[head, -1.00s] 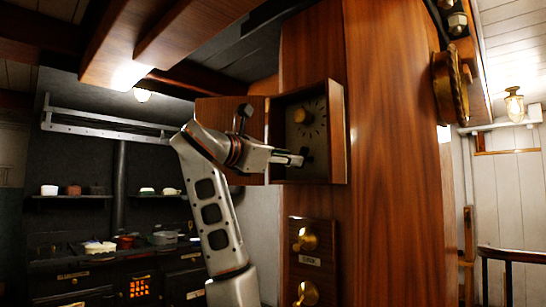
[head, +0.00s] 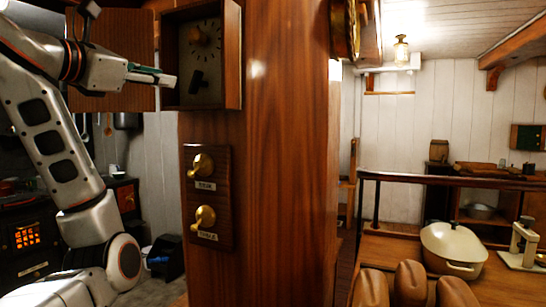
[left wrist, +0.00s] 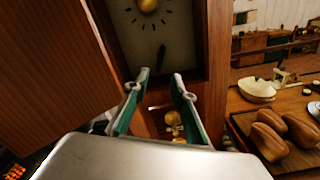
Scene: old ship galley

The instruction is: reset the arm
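My left arm comes in from the left in the head view. Its gripper (head: 160,78) is in front of the open wooden wall box (head: 233,60), near the box's left edge. In the left wrist view the two green-lined fingers (left wrist: 162,82) are apart with nothing between them. The box holds a dark dial plate (head: 208,58) with a brass knob (head: 200,37) and a black handle (head: 197,82). The fingertips look apart from the handle. The box's door (head: 115,40) stands open behind my arm. My right gripper is in neither view.
Below the box are two brass knobs (head: 203,166) on a wooden plate. A wide wooden column (head: 285,150) fills the middle. At right a counter holds a cream pot (head: 453,248), brown loaves (head: 410,284) and a scale (head: 523,245). A stove (head: 30,240) stands at left.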

